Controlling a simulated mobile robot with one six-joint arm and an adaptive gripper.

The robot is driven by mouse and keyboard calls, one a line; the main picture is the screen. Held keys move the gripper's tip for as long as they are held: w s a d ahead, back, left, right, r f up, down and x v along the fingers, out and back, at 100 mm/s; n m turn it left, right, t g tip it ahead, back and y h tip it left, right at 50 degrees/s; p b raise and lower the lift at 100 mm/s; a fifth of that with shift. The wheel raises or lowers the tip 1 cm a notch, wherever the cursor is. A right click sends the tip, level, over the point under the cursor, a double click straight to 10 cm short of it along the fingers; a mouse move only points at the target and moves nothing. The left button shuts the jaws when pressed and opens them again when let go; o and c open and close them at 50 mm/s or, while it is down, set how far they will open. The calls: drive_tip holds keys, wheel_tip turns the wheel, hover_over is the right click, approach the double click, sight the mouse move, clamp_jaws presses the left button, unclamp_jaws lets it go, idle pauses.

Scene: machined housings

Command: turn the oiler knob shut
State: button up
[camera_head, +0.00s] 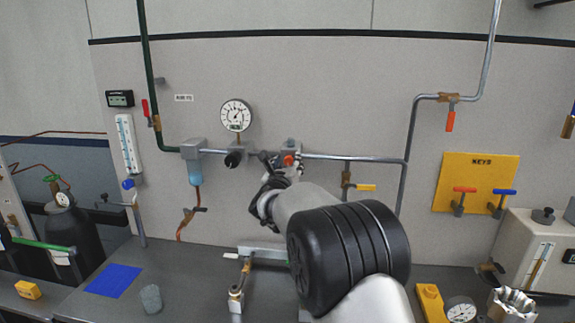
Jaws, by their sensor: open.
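The oiler appears to be the grey block (291,145) on the wall pipe, right of the gauge. A small red knob (288,160) shows at its front, and I take this as the oiler knob. My gripper (281,164) is open and reaches up to the oiler from below, its dark fingers around or just in front of the knob. I cannot tell whether they touch it. My gripper and arm hide the oiler's lower part.
Left on the same pipe are a filter with a blue bowl (195,172), a black regulator knob (233,159) and a round gauge (236,115). A yellow-handled valve (365,187) hangs right of my gripper. A yellow key board (475,183) is farther right.

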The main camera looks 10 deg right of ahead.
drive_tip(key=shift+c, duration=0.3)
clamp_jaws()
idle(0.3)
